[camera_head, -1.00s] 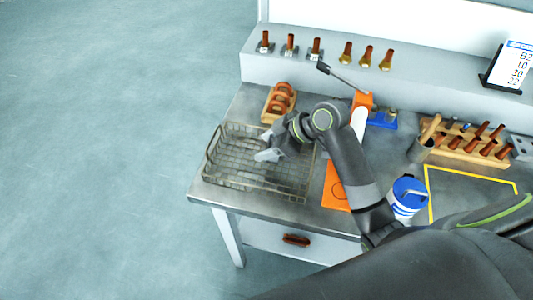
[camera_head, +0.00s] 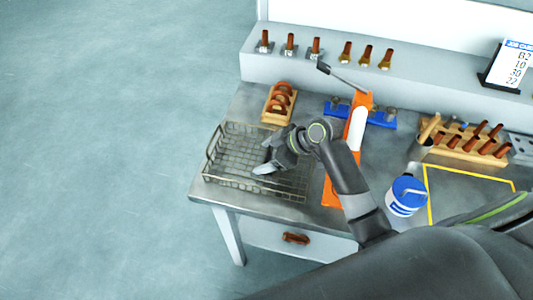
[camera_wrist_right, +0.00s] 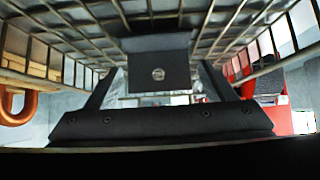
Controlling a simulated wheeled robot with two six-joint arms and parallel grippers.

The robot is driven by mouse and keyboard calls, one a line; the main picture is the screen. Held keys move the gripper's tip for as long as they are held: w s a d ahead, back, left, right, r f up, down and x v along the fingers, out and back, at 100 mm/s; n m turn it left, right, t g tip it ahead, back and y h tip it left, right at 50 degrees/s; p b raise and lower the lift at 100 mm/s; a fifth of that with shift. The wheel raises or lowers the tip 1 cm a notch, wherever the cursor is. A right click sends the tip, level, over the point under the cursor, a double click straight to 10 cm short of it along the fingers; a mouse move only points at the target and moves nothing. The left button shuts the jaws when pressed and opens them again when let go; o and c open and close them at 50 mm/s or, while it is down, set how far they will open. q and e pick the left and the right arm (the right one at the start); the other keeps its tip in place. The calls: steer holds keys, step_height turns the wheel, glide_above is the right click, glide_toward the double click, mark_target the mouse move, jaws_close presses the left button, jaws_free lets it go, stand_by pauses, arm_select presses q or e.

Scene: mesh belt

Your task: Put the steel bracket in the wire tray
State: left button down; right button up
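The wire tray (camera_head: 237,150) is a grey mesh basket at the left end of the bench. My right gripper (camera_head: 265,167) is low over the tray's right half, inside its rim. In the right wrist view a dark plate with a round hole, which looks like the steel bracket (camera_wrist_right: 158,74), fills the gap between the fingers of my right gripper (camera_wrist_right: 158,90). The gripper looks shut on it, with the tray's mesh close behind. Whether the bracket touches the mesh is unclear. In the head view the gripper mostly hides the bracket. My left gripper is not in view.
A wooden holder with copper-coloured rings (camera_head: 279,104) stands behind the tray. An orange and white fixture with a lever (camera_head: 356,128) and a blue rack (camera_head: 381,119) are right of it. A blue-and-white canister (camera_head: 406,196) stands farther right. The tray's left half is empty.

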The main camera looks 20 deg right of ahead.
steer(key=shift+r, duration=0.1)
steer(key=shift+d+r, duration=0.15)
steer(key=b+v, duration=0.1)
steer(key=v, duration=1)
steer(key=shift+s+d+r, duration=0.2)
steer(key=shift+s+r, duration=0.05)
steer(key=shift+a+f, duration=0.1)
